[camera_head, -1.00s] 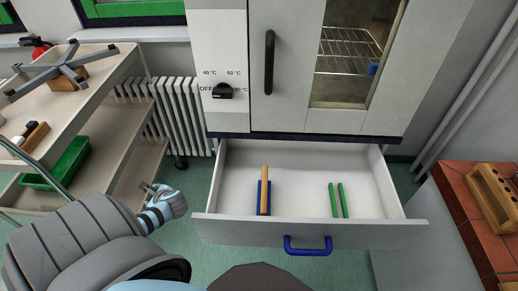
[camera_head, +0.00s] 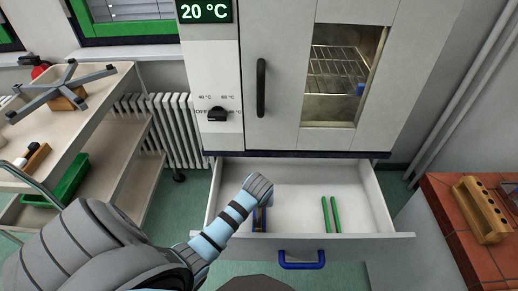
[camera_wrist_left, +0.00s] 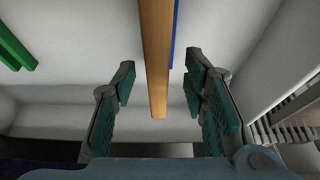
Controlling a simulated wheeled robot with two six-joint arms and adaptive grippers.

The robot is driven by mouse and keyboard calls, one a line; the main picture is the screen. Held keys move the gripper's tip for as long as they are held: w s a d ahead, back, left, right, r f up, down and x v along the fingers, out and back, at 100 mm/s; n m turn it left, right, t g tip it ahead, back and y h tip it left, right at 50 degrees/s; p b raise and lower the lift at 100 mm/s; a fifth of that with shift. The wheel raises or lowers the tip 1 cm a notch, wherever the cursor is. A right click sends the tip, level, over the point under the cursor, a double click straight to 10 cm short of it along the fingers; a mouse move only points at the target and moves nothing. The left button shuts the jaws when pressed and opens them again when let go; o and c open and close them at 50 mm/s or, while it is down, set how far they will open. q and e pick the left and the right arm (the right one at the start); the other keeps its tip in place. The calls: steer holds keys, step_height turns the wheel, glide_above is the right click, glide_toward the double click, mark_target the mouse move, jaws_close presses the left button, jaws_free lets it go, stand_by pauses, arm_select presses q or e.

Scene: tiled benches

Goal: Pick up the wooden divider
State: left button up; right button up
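The wooden divider (camera_wrist_left: 155,60) is a long light-brown strip in the open drawer, next to a blue strip (camera_wrist_left: 176,35). In the left wrist view it runs between the open fingers of my left gripper (camera_wrist_left: 160,95), with a gap on each side. In the head view my left wrist is over the left part of the drawer and hides most of the divider and the gripper fingers. A bit of the blue strip (camera_head: 264,220) shows beside the wrist. My right gripper is not in view.
The white drawer (camera_head: 350,240) with a blue handle (camera_head: 302,261) is pulled out under the oven (camera_head: 290,70). Two green strips (camera_head: 331,213) lie in its right part. A trolley (camera_head: 100,90) stands left, a tiled bench (camera_head: 460,225) right.

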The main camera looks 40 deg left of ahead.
arm_select(q)
steer(key=x, duration=0.2)
steer(key=b+x, duration=0.1)
steer(key=x, duration=0.2)
steer(key=shift+s+d+f, duration=0.15)
steer(key=shift+d+f, duration=0.05)
steer(key=shift+f, duration=0.25)
steer(key=shift+r, duration=0.1)
jaws_close()
steer(key=shift+r, duration=0.1)
